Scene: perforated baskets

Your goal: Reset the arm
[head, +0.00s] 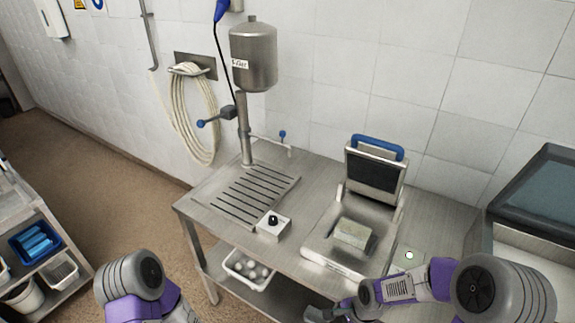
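My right arm (420,281) reaches in from the lower right across the front of the steel table. The dark tip of my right gripper (318,313) shows at the bottom edge, just in front of the table's front edge, and is partly cut off. Its fingers are too small and dark to tell open from shut. My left arm (138,285) shows only as a grey and purple part at the lower left. My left gripper is out of the picture.
The steel table (297,212) holds a machine with a raised, blue-handled lid (377,165), a pale block (353,235) and a small knob box (273,227). A metal tank (254,57) stands on a post. A white basket (238,277) sits below. A shelf with a blue basket (32,245) stands left.

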